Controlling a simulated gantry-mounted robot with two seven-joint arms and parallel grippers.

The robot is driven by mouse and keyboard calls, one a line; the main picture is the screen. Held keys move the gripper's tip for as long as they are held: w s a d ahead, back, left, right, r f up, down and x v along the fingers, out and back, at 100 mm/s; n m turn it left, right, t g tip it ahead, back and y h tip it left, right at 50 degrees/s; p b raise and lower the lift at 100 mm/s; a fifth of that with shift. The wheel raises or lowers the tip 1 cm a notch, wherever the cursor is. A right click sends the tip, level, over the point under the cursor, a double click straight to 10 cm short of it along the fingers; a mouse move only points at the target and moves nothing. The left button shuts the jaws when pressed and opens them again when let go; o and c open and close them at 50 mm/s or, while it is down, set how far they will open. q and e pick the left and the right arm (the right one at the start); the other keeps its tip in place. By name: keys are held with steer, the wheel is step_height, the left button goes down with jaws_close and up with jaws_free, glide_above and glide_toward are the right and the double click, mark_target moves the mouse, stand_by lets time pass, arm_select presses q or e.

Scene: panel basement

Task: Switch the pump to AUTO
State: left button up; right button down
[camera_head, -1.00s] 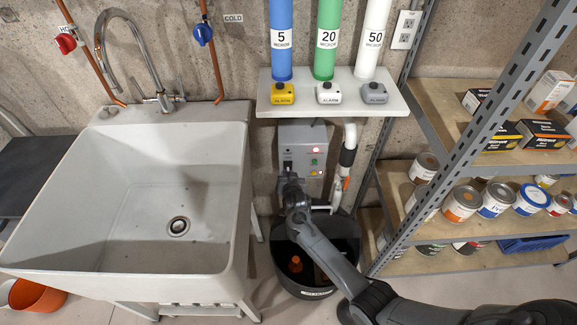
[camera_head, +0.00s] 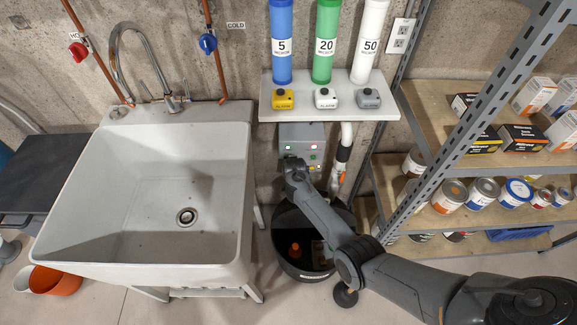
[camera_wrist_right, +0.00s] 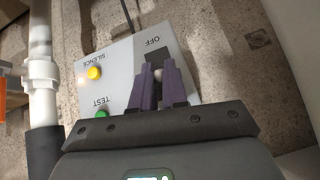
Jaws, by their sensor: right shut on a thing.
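The grey pump control box (camera_head: 302,132) is on the wall below the filter shelf. My right gripper (camera_wrist_right: 158,76) is shut on the small light switch lever (camera_wrist_right: 158,74) at that plate. The fingers partly hide the lever, and the AUTO mark is not visible. My left gripper is out of view.
The sink (camera_head: 150,185) stands to the left. The sump basin (camera_head: 330,235) is below the box. The filter shelf (camera_head: 330,103) overhangs the box, with several alarm units on it. A white pipe (camera_head: 346,135) runs close to the right, and the storage rack (camera_head: 440,150) is beyond it.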

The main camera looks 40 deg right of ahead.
steer(key=c, duration=1.2)
jaws_free()
steer(key=shift+o, duration=0.2)
steer(key=shift+r, duration=0.1)
steer(key=p+v, duration=0.5)
steer(key=v, duration=0.5)
steer(key=shift+s+a+r, duration=0.15)
steer(key=shift+s+r, duration=0.05)
steer(key=shift+s, duration=0.05)
